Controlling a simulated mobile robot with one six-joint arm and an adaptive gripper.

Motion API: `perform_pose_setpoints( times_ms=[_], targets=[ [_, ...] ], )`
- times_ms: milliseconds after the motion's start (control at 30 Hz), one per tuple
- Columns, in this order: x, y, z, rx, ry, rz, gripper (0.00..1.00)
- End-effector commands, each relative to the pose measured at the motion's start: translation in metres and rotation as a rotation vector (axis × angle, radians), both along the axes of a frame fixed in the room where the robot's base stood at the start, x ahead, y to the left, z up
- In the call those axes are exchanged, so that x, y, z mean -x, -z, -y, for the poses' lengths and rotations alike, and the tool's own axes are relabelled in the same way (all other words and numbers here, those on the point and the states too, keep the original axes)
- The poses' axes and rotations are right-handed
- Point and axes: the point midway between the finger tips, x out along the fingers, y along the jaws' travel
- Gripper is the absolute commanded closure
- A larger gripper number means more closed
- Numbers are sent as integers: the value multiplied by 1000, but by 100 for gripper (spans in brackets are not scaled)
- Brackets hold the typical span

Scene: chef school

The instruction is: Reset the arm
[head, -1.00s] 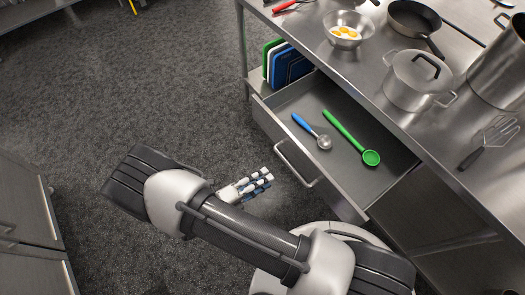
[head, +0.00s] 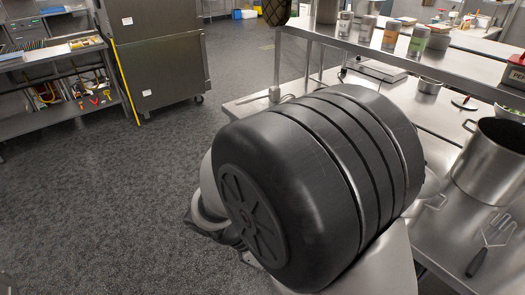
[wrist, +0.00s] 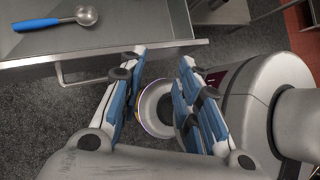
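My gripper (wrist: 160,85) shows in the wrist view with its two blue and white fingers apart and nothing between them. Below and beyond the fingers is my own round base. In the head view my arm's large dark joint fills the middle and hides the gripper. The open drawer (wrist: 130,50) lies above the gripper in the wrist view, apart from the fingers. A scoop with a blue handle (wrist: 38,24) and a metal bowl lies in it.
A steel counter (head: 440,215) runs along the right in the head view, with a tall pot (head: 488,165) and a slotted turner (head: 488,245) on it. A shelf (head: 400,52) with jars stands above it. Open floor (head: 100,190) lies to the left.

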Motion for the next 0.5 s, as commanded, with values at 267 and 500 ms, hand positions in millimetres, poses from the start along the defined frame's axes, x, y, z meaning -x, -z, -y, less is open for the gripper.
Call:
perform_pose_setpoints(
  times_ms=[267, 500],
  targets=[
    [33, -73, 42, -312, 637, 391, 69],
    [67, -117, 62, -562, 1183, 703, 69]
  ],
)
